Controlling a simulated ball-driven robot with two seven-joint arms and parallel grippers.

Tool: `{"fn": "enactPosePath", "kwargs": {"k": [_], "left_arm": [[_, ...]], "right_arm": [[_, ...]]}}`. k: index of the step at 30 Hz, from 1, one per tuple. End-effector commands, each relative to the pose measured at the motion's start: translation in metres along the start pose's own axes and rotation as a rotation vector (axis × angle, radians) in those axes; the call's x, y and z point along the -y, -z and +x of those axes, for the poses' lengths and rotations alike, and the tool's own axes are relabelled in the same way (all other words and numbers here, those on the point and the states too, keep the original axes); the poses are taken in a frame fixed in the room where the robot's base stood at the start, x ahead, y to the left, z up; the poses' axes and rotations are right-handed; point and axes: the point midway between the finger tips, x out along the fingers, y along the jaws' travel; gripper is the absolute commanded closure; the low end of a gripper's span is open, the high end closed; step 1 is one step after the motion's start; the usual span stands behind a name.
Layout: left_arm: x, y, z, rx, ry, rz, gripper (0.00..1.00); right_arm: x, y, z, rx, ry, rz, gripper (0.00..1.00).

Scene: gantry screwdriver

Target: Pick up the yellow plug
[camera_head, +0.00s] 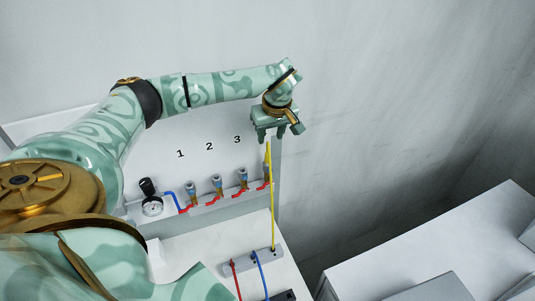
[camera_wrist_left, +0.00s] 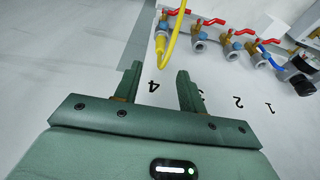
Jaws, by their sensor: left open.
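The yellow plug (camera_head: 268,149) is at the upper end of a yellow cable, just below my left gripper (camera_head: 276,134) in the head view. In the left wrist view the yellow plug (camera_wrist_left: 160,43) lies just beyond the fingertips of my left gripper (camera_wrist_left: 158,70), roughly in line with the gap between them. The fingers are apart with nothing between them. The cable (camera_head: 273,205) runs down to a grey socket strip (camera_head: 240,263). My right gripper is not in view.
A panel numbered 1 to 3 in the head view carries several valves with red handles (camera_head: 217,186) and a pressure gauge (camera_head: 152,205). A red cable (camera_head: 235,280) and a blue cable (camera_head: 261,273) leave the socket strip. A white table (camera_head: 430,245) stands at the right.

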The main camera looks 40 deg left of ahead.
Motion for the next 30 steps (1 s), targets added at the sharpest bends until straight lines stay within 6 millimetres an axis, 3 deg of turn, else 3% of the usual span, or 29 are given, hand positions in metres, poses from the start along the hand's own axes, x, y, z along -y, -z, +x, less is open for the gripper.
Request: {"fn": "enactPosePath", "kwargs": {"k": [3, 10, 18, 26, 30], "left_arm": [[0.0, -0.001, 0.021, 0.002, 0.001, 0.0, 0.59], [0.0, 0.0, 0.041, 0.001, 0.001, 0.0, 0.59], [0.0, 0.0, 0.081, 0.002, 0.001, -0.001, 0.59], [0.0, 0.001, 0.084, 0.0, -0.001, 0.0, 0.59], [0.0, 0.001, 0.084, 0.0, 0.0, 0.0, 0.98]], "right_arm": [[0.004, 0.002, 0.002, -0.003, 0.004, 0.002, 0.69], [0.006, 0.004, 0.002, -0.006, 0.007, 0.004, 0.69], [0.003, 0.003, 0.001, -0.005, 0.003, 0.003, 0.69], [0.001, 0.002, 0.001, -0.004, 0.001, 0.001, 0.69], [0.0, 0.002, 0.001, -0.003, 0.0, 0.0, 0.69]]}}
